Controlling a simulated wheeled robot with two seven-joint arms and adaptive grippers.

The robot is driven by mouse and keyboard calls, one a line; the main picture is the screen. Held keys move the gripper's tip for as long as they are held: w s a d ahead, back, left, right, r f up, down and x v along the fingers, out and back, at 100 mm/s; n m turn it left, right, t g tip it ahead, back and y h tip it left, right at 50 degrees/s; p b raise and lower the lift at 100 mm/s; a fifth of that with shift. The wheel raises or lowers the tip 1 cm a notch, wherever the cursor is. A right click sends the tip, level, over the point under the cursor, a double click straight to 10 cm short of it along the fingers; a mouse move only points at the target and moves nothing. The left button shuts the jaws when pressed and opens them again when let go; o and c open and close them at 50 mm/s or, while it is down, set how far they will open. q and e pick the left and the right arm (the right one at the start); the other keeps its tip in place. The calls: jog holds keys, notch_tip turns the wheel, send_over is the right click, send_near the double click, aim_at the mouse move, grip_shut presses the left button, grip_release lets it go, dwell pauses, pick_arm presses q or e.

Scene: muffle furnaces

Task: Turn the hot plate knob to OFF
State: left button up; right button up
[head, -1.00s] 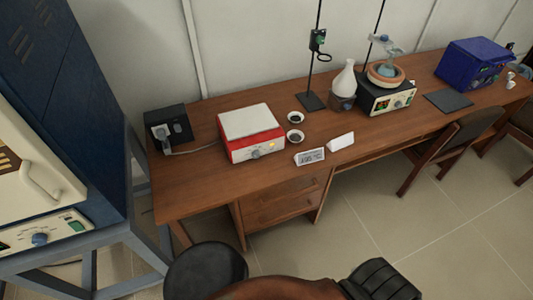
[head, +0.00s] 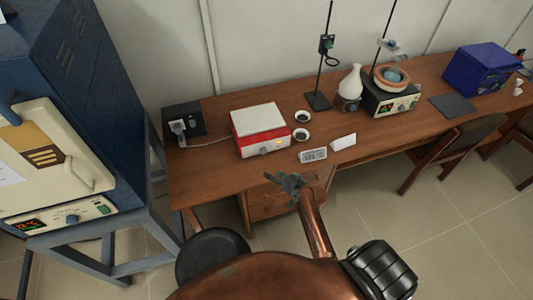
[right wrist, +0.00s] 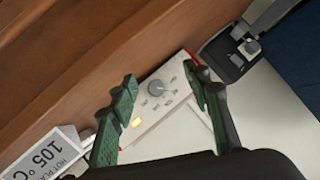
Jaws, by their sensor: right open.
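The hot plate (head: 258,132) is a red and white box with a pale square top, standing on the wooden desk. Its knob (head: 265,150) is on the front panel, beside a lit yellow lamp. In the right wrist view the grey knob (right wrist: 156,88) shows between and beyond my fingers, with printed marks around it that are too small to read. My right gripper (head: 286,181) is open and empty, in front of the desk edge and apart from the knob. Its green-padded fingers (right wrist: 161,98) are spread in the wrist view. My left gripper is not in view.
A label card reading 105 °C (right wrist: 52,155) stands right of the hot plate, near a blank white card (head: 343,142). Two small dark-filled dishes (head: 302,134) are beside it. A socket box (head: 184,121) is at left. A round stool (head: 213,256) is below the desk.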

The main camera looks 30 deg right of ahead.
aim_at(264, 152)
jog(key=w+d+m, duration=0.1)
jog(key=w, duration=0.1)
jog(key=w+d+m+t+h, duration=0.1)
jog(key=w, duration=0.1)
jog(key=w+d+m+t, duration=0.1)
jog(key=w+d, duration=0.1)
jog(key=shift+w+r+m+h, duration=0.2)
jog(key=shift+r+m+h, duration=0.1)
jog(key=shift+h, duration=0.1)
jog(key=b+x, duration=0.1)
jog(key=x, duration=0.6)
jog(key=shift+w+f, duration=0.1)
jog(key=shift+w, duration=0.2)
jog(key=c, duration=1.1)
